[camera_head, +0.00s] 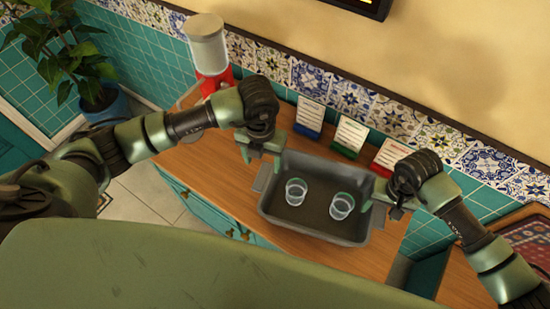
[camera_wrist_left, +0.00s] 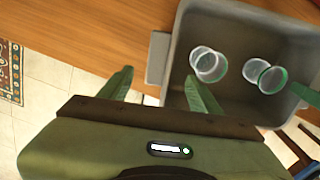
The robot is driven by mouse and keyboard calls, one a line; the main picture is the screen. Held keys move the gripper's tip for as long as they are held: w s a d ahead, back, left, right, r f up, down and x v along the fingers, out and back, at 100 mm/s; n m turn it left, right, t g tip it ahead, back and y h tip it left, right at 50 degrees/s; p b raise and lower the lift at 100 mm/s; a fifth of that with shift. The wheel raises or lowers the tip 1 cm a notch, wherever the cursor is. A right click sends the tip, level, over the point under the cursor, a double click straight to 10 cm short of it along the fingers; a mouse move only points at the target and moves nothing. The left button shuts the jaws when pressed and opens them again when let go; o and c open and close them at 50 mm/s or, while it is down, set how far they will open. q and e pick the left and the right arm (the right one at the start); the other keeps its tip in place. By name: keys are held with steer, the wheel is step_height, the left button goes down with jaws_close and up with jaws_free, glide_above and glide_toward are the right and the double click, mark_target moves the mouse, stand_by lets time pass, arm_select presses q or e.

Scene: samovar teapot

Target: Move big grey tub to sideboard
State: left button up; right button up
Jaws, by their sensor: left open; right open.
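The big grey tub (camera_head: 318,235) stands on a wooden-topped cabinet with teal doors, and two clear cups (camera_head: 296,191) (camera_head: 342,206) are inside it. My left gripper (camera_head: 262,155) is open at the tub's left end, near the handle tab (camera_head: 263,177). In the left wrist view its open fingers (camera_wrist_left: 160,90) are on either side of the tub's end wall, with the handle tab (camera_wrist_left: 158,58) just beyond them. My right gripper (camera_head: 382,208) is open at the tub's right end. Whether either gripper touches the tub is unclear.
Behind the tub stand three cards, with blue (camera_head: 308,130), green (camera_head: 346,149) and red (camera_head: 384,166) bases. A red and white dispenser (camera_head: 208,55) stands at the back left. The wooden top (camera_head: 205,165) is clear left of the tub. A potted plant (camera_head: 100,95) is far left.

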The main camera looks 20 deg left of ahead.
steer(key=shift+r, duration=0.1)
arm_select(q)
step_height(320, 180, up, 4)
steer(key=shift+f, duration=0.1)
arm_select(e)
step_height(320, 180, up, 12)
stand_by(0.3)
stand_by(0.5)
